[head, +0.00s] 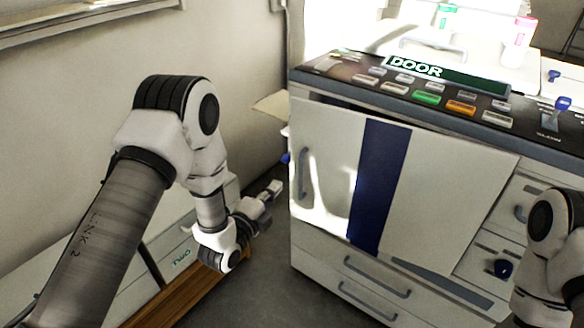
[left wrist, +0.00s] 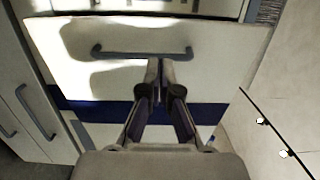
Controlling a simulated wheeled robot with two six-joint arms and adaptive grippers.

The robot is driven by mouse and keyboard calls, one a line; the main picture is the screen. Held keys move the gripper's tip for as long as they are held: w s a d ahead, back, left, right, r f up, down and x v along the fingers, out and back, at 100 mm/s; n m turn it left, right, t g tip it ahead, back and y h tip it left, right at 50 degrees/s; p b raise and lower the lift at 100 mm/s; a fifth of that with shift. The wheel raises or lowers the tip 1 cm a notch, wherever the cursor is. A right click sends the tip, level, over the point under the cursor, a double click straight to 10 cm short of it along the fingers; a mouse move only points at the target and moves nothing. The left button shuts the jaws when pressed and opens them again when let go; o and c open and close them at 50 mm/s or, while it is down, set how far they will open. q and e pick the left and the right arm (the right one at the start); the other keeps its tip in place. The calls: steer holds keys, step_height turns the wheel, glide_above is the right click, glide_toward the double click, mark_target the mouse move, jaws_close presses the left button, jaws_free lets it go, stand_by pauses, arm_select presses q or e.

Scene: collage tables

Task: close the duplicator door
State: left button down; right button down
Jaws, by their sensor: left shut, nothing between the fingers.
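The duplicator (head: 310,82) stands right of centre in the head view, with a panel reading DOOR on top. Its white door (head: 325,150) has a blue vertical stripe (head: 379,180) and a curved handle (head: 304,174) near its left edge. A dark gap shows along the door's top, so it looks slightly ajar. My left gripper (head: 274,190) is shut and empty, just left of the door's handle edge. In the left wrist view the shut fingers (left wrist: 160,68) point at the door (left wrist: 225,65), below its handle (left wrist: 142,52). Whether they touch it is unclear. My right gripper is out of the picture.
A low white cabinet (head: 185,258) with a brown wooden edge stands by the left wall.

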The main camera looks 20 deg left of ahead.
mark_target(297, 163)
arm_select(q)
steer(key=x, duration=1)
steer(key=shift+a+f+b, duration=0.1)
steer(key=shift+b, duration=0.25)
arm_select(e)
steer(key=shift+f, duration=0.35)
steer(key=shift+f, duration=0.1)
